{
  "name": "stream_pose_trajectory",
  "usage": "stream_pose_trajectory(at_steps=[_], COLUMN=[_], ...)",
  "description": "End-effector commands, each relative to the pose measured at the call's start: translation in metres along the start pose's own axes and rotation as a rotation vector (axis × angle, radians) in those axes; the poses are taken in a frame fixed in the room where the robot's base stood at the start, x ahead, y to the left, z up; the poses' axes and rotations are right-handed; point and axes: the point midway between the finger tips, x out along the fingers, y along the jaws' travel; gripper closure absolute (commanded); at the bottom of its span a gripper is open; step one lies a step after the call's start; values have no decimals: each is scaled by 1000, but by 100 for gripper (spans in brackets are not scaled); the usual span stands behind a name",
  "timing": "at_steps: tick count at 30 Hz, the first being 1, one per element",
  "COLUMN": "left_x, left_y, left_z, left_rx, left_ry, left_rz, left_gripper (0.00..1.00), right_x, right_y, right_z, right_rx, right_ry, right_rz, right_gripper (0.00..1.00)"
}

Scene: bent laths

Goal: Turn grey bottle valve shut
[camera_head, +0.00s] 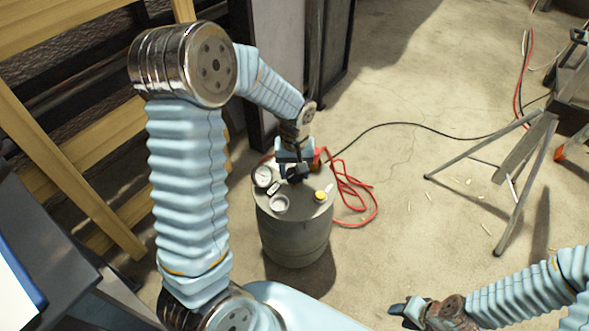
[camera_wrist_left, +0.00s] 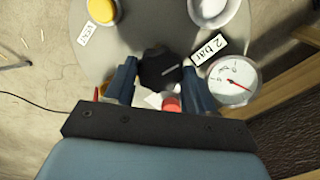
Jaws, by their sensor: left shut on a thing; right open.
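The grey bottle (camera_head: 292,238) stands upright on the floor in the middle of the head view. Its grey top (camera_wrist_left: 140,20) fills the upper part of the left wrist view. A black valve knob (camera_wrist_left: 160,72) with a pale line mark sits on that top. My left gripper (camera_head: 294,173) reaches down to the top from above. In the left wrist view its two blue-grey fingers (camera_wrist_left: 160,85) stand on either side of the knob and are shut on it. My right gripper (camera_head: 400,311) is open and empty at the bottom right, far from the bottle.
A red hose (camera_head: 358,212) lies on the right. A metal stand (camera_head: 520,180) is farther right; wooden slats (camera_head: 60,160) are left.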

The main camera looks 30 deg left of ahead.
Motion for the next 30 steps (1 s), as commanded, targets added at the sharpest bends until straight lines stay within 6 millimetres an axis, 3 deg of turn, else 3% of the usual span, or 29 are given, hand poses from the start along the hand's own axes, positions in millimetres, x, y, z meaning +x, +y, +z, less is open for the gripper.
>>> stream_pose_trajectory(at_steps=[30], left_x=[-1], left_y=[0], left_z=[0], left_rx=[962], left_ry=[1], left_rz=[0], left_gripper=[76], right_x=[-7], right_y=[-5], right_z=[1], right_rx=[-3], right_ry=[-4], right_rz=[-3], right_gripper=[57])
